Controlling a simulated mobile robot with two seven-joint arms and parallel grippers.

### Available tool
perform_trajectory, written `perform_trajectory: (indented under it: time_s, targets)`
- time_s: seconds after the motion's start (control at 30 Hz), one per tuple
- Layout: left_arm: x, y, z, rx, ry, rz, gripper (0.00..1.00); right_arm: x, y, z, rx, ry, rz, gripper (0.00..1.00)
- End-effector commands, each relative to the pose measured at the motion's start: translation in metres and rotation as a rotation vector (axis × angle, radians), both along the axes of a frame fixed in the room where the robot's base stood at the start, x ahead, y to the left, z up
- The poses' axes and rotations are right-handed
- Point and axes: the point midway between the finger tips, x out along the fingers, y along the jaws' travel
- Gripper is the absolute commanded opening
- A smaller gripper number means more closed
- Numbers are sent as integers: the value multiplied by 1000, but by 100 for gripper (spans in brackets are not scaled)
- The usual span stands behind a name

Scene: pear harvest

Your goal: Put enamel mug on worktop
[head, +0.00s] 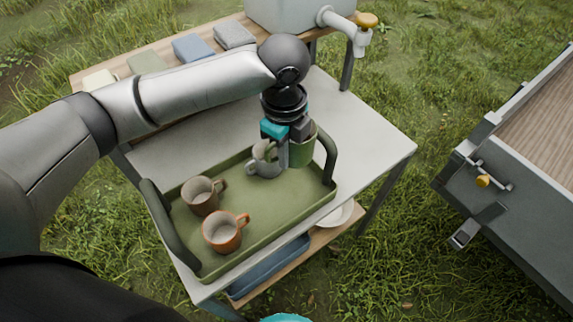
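A green mug (303,152) is at the right end of the green tray (258,218), partly hidden by my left gripper (276,160). The gripper points down from above, with its fingers at the mug's left side. A brown mug (200,197) and an orange mug (223,235) stand upright in the tray's left part. The grey worktop (372,142) carries the tray.
The tray has tall dark handles at both ends. Behind, a raised wooden shelf holds folded cloths (193,48) and a water container with a tap (345,28). A white dish (335,216) sits on the lower shelf. The worktop's right part is clear. A grey trailer (520,180) stands at right.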

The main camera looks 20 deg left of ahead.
Motion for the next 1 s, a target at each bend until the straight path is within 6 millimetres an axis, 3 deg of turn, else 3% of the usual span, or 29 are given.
perform_trajectory:
  time_s: [0.13, 0.43, 1.0]
  targets:
    - [1, 0, 12, -1, -3, 0, 0, 0, 0, 2, 0, 0, 0, 50]
    - [-1, 3, 14, -2, 0, 112, 0, 0, 0, -4, 0, 0, 0, 50]
    - [-16, 22, 22, -11, 10, 941, 0, 0, 0, -38, 0, 0, 0, 50]
